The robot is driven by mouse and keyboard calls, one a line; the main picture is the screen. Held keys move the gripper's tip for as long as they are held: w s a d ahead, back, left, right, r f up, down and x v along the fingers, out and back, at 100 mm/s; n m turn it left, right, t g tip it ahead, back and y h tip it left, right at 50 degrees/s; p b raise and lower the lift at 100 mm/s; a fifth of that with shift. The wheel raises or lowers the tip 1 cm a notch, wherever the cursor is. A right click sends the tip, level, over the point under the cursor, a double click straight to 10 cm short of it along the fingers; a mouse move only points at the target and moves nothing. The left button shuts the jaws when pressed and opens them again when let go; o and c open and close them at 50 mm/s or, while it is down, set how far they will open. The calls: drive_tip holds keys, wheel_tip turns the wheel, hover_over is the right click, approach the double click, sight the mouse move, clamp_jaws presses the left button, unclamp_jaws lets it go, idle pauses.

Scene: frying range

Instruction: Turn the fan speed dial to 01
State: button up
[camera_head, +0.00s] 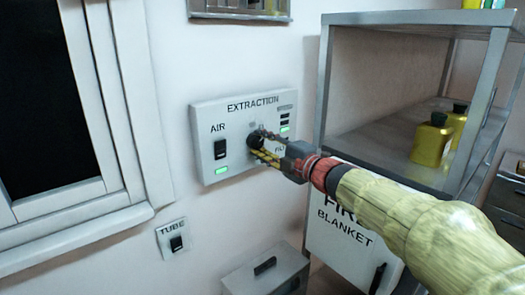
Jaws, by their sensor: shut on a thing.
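The extraction control panel (235,158) is a light box on the wall, lettered EXTRACTION. The fan speed dial (256,138) is a dark round knob on its right half. My gripper (260,147) reaches in from the right with its fingertips at the dial and is shut on it. The fingers and wrist hide part of the dial and of the lettering below it. I cannot read the dial's setting. Another green lamp (284,129) is lit at the right.
A metal shelf unit (393,19) with yellow bottles (430,141) stands at the right, close to my arm. A fire blanket box (330,212) is below my arm. A TUBE switch (176,243) is lower left, beside a dark window (40,110). A grey box (268,275) is below.

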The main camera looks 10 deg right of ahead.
drive_tip(key=shift+f+n, duration=0.1)
drive_tip(key=shift+n, duration=0.2)
drive_tip(key=o, duration=1.1)
drive_tip(key=shift+o, duration=0.3)
drive_tip(key=v, duration=1.2)
